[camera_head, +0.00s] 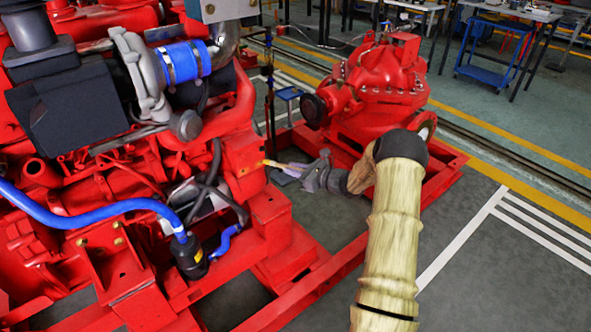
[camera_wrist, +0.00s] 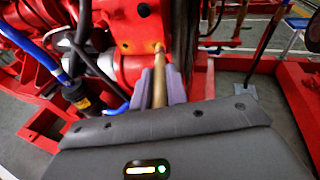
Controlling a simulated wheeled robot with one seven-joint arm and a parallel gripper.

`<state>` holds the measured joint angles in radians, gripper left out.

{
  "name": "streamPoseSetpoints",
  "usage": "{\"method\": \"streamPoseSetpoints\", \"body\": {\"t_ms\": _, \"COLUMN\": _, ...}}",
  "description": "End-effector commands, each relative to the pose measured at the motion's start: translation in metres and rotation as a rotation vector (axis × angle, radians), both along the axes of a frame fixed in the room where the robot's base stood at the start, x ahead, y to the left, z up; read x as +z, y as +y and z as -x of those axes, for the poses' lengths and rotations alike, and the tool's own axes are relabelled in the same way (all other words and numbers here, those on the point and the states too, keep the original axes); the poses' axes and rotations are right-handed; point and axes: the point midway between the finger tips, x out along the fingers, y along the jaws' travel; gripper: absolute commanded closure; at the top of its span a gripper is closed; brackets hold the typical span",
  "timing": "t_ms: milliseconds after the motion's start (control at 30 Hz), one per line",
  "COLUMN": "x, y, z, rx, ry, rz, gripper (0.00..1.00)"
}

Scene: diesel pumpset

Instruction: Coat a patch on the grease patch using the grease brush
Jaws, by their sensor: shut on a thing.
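My gripper (camera_head: 291,169) is shut on the grease brush, and its two grey-purple fingers (camera_wrist: 160,90) clasp the brush from both sides. The brush (camera_wrist: 159,75) has a thin tan-brown handle and points away from the gripper. Its far end reaches the face of a red block on the engine; whether it touches or stops just short is hard to tell. In the head view the brush (camera_head: 272,163) shows as a short yellowish end at the same block. A small orange-yellow spot shows at the brush end; I cannot tell grease patch from bristles there.
The red engine (camera_head: 100,160) with blue hoses fills the left. A red pump (camera_head: 375,85) stands behind my arm. Red base rails (camera_head: 320,275) run below the gripper. Dark hoses (camera_wrist: 95,65) hang left of the brush. Open floor lies at right.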

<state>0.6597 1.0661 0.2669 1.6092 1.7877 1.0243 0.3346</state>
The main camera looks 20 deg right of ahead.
Motion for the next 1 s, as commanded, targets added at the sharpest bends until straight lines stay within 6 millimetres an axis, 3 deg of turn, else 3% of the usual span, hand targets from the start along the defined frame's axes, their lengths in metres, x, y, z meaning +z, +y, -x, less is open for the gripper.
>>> {"method": "streamPoseSetpoints", "body": {"t_ms": 367, "x": 0.000, "y": 0.027, "z": 0.008, "rx": 0.000, "ry": 0.002, "rz": -0.003, "gripper": 1.00}}
{"method": "streamPoseSetpoints", "body": {"t_ms": 767, "x": 0.000, "y": 0.030, "z": 0.009, "rx": 0.001, "ry": 0.001, "rz": -0.001, "gripper": 1.00}}
{"method": "streamPoseSetpoints", "body": {"t_ms": 1000, "x": 0.000, "y": 0.044, "z": 0.013, "rx": 0.002, "ry": 0.001, "rz": -0.002, "gripper": 1.00}}
